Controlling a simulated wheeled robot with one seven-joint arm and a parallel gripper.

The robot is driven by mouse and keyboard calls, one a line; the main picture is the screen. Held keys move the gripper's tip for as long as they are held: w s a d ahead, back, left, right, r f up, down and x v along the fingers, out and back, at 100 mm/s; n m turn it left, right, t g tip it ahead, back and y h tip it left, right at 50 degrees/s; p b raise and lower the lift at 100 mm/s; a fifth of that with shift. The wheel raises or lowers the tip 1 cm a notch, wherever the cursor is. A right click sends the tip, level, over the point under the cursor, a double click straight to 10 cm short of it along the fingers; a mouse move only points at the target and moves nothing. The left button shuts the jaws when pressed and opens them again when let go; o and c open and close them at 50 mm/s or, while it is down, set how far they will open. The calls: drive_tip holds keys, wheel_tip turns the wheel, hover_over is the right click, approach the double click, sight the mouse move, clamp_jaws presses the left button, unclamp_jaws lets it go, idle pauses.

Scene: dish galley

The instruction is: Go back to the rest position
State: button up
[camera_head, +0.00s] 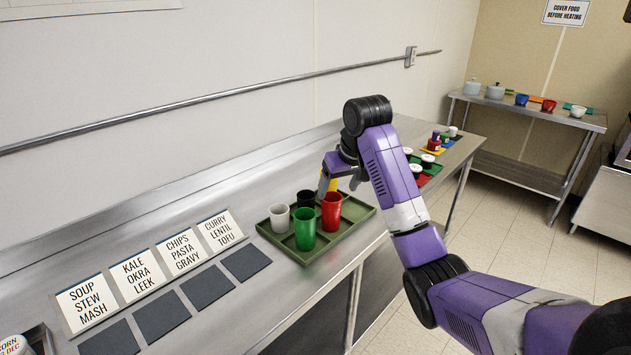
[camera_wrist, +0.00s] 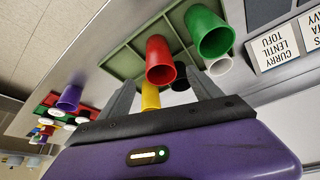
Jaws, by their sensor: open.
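My gripper (camera_head: 338,178) is open, at the far end of the green tray (camera_head: 352,222) on the steel counter. In the wrist view its fingers (camera_wrist: 163,92) are apart, with a yellow cup (camera_wrist: 150,97) showing between them. The yellow cup (camera_head: 325,184) is partly hidden by the gripper in the head view. I cannot tell whether the fingers touch it. The tray also holds a red cup (camera_head: 331,212), a green cup (camera_head: 304,230), a white cup (camera_head: 280,218) and a black cup (camera_head: 306,198), all upright.
Menu cards (camera_head: 137,275) and dark square pads (camera_head: 161,315) line the counter at left. Further right are coloured mats with white-topped items (camera_head: 427,160) and a purple cup (camera_wrist: 69,98). A second steel table (camera_head: 540,111) with pots and bowls stands at the back. Floor is clear between them.

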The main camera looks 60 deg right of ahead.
drive_tip(key=w+d+r+t+h, duration=0.1)
drive_tip(key=w+r+t+h, duration=0.3)
drive_tip(key=w+r+t, duration=0.3)
drive_tip(key=s+a+f+t+h, duration=0.1)
drive_tip(key=a+f+t, duration=0.25)
drive_tip(key=a, duration=0.65)
drive_tip(key=s+a+f+t+h, duration=0.15)
drive_tip(key=a+f, duration=0.25)
drive_tip(key=a, duration=0.6)
drive_tip(key=s+a+f+n+y, duration=0.2)
drive_tip(key=s+a+y, duration=0.1)
drive_tip(key=s+a, duration=0.5)
drive_tip(key=s+a+f+n+y, duration=0.2)
drive_tip(key=s+a+f+y, duration=0.1)
drive_tip(key=s+a, duration=0.6)
drive_tip(key=s+a+f+n+g+y, duration=0.1)
drive_tip(key=s+a+f+n+y, duration=0.1)
drive_tip(key=s+a, duration=0.7)
drive_tip(key=s+n+y, duration=0.1)
drive_tip(key=s, duration=0.4)
drive_tip(key=shift+s+f, duration=0.35)
drive_tip(key=shift+s, duration=0.05)
